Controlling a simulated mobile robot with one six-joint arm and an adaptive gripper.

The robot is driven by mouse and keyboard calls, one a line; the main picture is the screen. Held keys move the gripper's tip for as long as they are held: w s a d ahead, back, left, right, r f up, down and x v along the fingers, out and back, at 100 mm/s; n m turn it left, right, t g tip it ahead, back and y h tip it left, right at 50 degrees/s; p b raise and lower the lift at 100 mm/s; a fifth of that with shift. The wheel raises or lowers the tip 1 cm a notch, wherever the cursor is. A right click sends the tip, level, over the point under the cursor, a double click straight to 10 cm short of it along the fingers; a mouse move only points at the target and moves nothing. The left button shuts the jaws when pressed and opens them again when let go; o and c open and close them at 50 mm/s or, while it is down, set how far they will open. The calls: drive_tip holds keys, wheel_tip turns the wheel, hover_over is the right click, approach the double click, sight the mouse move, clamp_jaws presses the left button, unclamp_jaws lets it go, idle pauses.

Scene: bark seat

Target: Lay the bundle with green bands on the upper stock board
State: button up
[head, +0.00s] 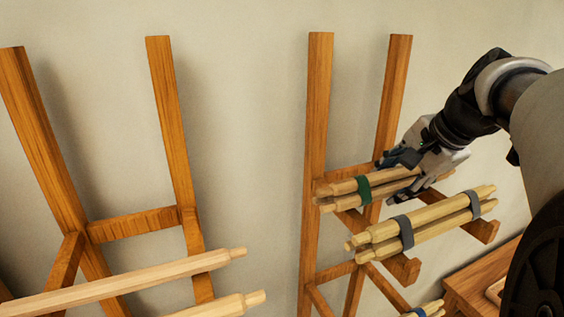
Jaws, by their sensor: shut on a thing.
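The bundle with green bands (341,188) is a set of pale turned wooden rods. One dark green band shows near its left end. My gripper (407,174) is shut on it toward its right part and hides much of that part. The bundle is at the upper arms of the right-hand wooden rack (318,120), behind a bundle with grey bands. I cannot tell whether it rests on the arms or hangs just above them. I cannot single out an upper stock board by sight.
The bundle with grey bands (428,221) lies across the rack's upper arms, close in front. Another banded bundle (428,310) shows lower down. A left-hand rack (133,224) carries long loose rods (130,283). A wooden surface (478,275) stands at lower right. A plain wall is behind.

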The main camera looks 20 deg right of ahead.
sight(397, 170)
drive_tip(key=shift+r+p, duration=2.45)
drive_tip(key=shift+r, duration=0.45)
drive_tip(key=s+d+b, duration=0.1)
drive_tip(key=s+b, duration=0.1)
drive_tip(key=s, duration=2)
drive_tip(key=shift+d+b, duration=0.3)
drive_tip(key=shift+b, duration=0.05)
drive_tip(key=w, duration=0.8)
drive_tip(key=w+a, duration=0.1)
drive_tip(key=w, duration=0.3)
drive_tip(key=shift+r+p, duration=0.1)
drive_tip(key=shift+p, duration=0.2)
drive_tip(key=shift+w, duration=0.35)
drive_tip(key=shift+d, duration=0.1)
